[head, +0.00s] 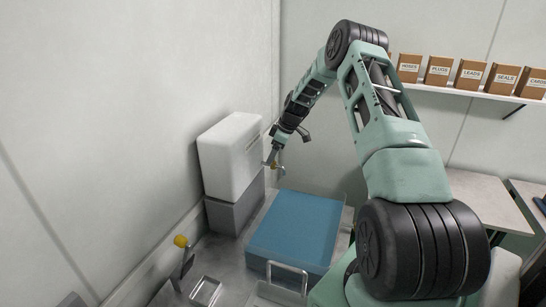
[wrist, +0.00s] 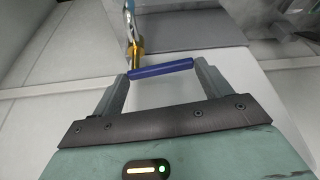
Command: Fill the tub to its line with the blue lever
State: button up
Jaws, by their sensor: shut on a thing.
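In the wrist view, my gripper (wrist: 165,74) has its two grey fingers at the ends of a blue lever (wrist: 161,68) and is shut on it. A brass tap part (wrist: 136,56) with a shiny metal piece lies just beyond the lever. In the head view, my gripper (head: 277,157) is at the front of a white tank (head: 229,155), by a small brass fitting (head: 274,165). The lever is too small to make out there. I cannot pick out the tub or its line for certain in either view.
A yellow-knobbed lever (head: 181,241) stands at the lower left. A shelf (head: 470,94) holds several labelled boxes. A wall is close on the left.

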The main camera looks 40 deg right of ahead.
jog(key=shift+s+d+n+g+y+b, duration=0.15)
jog(key=shift+d+n+g+y+b, duration=0.2)
jog(key=shift+n+b, duration=0.6)
jog(key=shift+s+d+n+g+y+b, duration=0.1)
jog(key=shift+d+n+g+y+b, duration=0.3)
jog(key=shift+n, duration=0.9)
jog(key=shift+s+d+n+g+y+b, duration=0.15)
jog(key=shift+d+n+g+b, duration=0.1)
jog(key=shift+n+b, duration=0.75)
jog(key=shift+n, duration=0.35)
jog(key=o, duration=1.4)
jog(key=shift+r, duration=0.1)
jog(key=b+v, duration=0.1)
jog(key=v, duration=1.6)
jog(key=shift+r+b, duration=0.15)
jog(key=shift+b, duration=0.2)
